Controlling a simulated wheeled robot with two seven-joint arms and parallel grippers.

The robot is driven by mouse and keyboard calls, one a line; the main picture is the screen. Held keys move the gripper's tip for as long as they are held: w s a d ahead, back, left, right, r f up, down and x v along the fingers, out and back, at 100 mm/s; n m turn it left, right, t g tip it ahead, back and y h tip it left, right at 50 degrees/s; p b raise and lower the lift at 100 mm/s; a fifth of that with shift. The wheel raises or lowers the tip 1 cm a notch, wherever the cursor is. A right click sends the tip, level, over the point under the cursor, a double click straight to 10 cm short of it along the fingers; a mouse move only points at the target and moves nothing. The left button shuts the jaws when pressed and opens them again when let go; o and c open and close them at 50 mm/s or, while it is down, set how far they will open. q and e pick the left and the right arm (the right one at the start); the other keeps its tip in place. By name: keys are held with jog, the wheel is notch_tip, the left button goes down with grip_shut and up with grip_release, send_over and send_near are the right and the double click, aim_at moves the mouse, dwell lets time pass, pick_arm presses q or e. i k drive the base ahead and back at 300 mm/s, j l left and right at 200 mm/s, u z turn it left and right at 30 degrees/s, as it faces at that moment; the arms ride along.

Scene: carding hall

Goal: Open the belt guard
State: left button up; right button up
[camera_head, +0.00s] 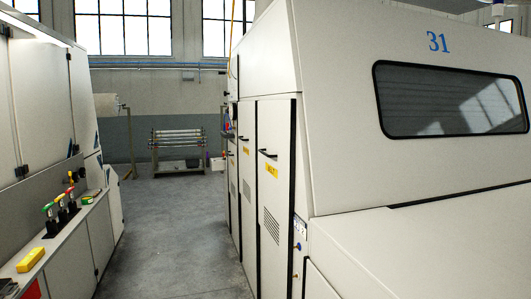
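The belt guard appears to be the tall cream door (273,205) on the near left end of the machine marked 31, with a yellow label (271,171) that seems to read "BELT". A black bar handle (267,154) sits above the label, and a vent with slots (271,226) is lower down. The door looks shut, flush with the panels around it. A similar narrower door (246,180) with its own yellow label stands just beyond it. Neither of my grippers shows in this view.
A grey concrete aisle (178,230) runs clear between the machines. On the left, a ledge (75,222) carries a yellow block (31,260) and several coloured-handled tools (60,205). A rack of rollers (177,143) stands at the far end. Machine 31 (400,180) fills the right.

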aim_at(274, 116)
jog(key=i+j+z, duration=0.15)
jog(key=i+j, duration=0.45)
jog(key=i+j+z, duration=0.15)
jog(key=i+j, duration=0.5)
jog(key=i+j+z, duration=0.15)
jog(key=i+j, duration=0.4)
jog(key=j, duration=0.25)
